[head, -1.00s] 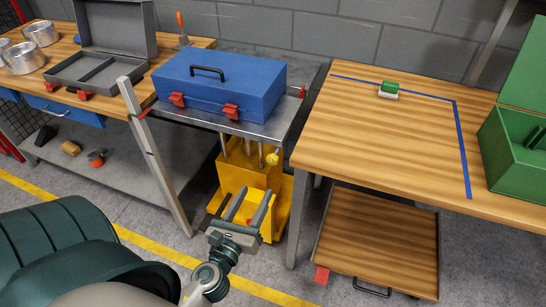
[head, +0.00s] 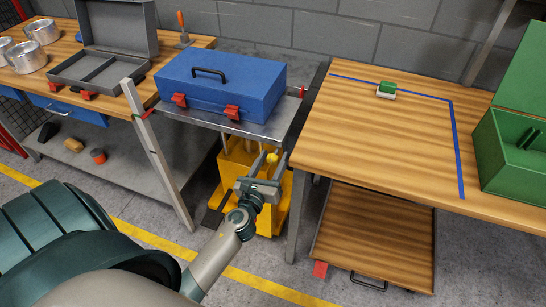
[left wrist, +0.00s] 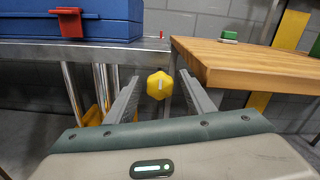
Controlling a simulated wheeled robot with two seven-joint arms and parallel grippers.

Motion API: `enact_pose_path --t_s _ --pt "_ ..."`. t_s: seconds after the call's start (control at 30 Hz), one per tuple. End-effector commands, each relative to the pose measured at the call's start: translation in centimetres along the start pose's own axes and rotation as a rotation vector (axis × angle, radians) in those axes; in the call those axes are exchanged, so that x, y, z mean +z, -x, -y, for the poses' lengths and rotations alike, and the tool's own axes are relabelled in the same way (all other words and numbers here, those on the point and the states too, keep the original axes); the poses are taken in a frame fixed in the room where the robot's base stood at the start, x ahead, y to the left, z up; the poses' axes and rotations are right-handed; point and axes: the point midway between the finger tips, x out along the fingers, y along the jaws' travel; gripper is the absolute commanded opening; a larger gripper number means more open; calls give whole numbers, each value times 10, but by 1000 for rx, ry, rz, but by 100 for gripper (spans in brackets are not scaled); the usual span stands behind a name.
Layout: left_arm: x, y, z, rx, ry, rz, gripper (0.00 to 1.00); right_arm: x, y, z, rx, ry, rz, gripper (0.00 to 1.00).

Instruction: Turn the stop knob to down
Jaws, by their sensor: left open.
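A yellow faceted knob (left wrist: 160,86) with a short pale upright mark on its face shows between my left fingers in the left wrist view. In the head view the knob (head: 272,158) sits at the front of the yellow lift (head: 232,175), below the metal top. My left gripper (head: 274,156) is open, its two fingers pointing at the knob, one on each side in the picture. I see no clear contact, and the remaining distance is hard to tell. My right gripper is not in view.
A blue toolbox (head: 220,85) stands on the metal top (head: 215,122) above the lift. A wooden table (head: 370,140) with a green-and-white block (head: 386,90) and a green case (head: 512,150) is close on the right. A grey post (head: 157,155) stands left.

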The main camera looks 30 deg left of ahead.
Motion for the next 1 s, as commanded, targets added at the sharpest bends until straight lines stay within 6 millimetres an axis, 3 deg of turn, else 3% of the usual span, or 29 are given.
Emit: enact_pose_path --t_s 0.37,0.57,1.0 --pt "0 -4 0 0 0 0 49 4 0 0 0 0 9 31" --pt "0 -4 0 0 0 0 7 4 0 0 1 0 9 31" --pt "0 -4 0 1 51 0 7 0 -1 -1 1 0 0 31"
